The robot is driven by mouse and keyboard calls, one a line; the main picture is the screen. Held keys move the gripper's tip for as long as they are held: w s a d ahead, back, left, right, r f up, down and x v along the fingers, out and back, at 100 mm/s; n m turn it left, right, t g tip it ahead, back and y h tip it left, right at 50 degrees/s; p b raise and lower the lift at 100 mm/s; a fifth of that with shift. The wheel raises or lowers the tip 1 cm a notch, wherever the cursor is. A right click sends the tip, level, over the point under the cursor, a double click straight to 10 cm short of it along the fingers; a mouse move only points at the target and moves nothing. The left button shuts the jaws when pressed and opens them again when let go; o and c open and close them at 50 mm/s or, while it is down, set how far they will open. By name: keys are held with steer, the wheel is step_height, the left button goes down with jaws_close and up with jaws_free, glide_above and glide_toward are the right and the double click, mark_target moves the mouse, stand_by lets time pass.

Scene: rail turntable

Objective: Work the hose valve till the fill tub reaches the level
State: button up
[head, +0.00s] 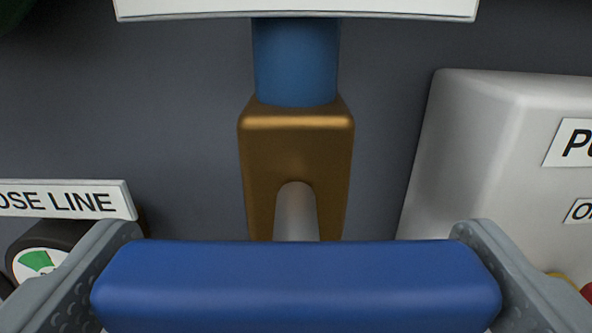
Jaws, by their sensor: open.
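My gripper (297,232) is open, with one grey finger at the lower left and one at the lower right. A blue rounded bar (296,285), apparently the valve handle, lies crosswise between the fingers. Its ends come very close to both fingers; I cannot tell whether they touch. Behind it stands a bronze valve body (296,150) with an arched slot and a grey stem (296,212) in it. A blue pipe (296,62) rises from the body. The fill tub and its level are not in view.
A "…OSE LINE" label (62,199) sits at left above a round gauge (38,264) with a green sector, partly hidden by the left finger. A pale box (470,150) with cut-off labels stands at right. A white plate (296,8) crosses the top. The wall is dark grey.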

steer(key=shift+w, duration=1.2)
steer(key=c, duration=0.6)
steer(key=shift+n, duration=2.2)
steer(key=o, duration=0.6)
steer(key=s, duration=1.7)
steer(key=shift+s, duration=0.2)
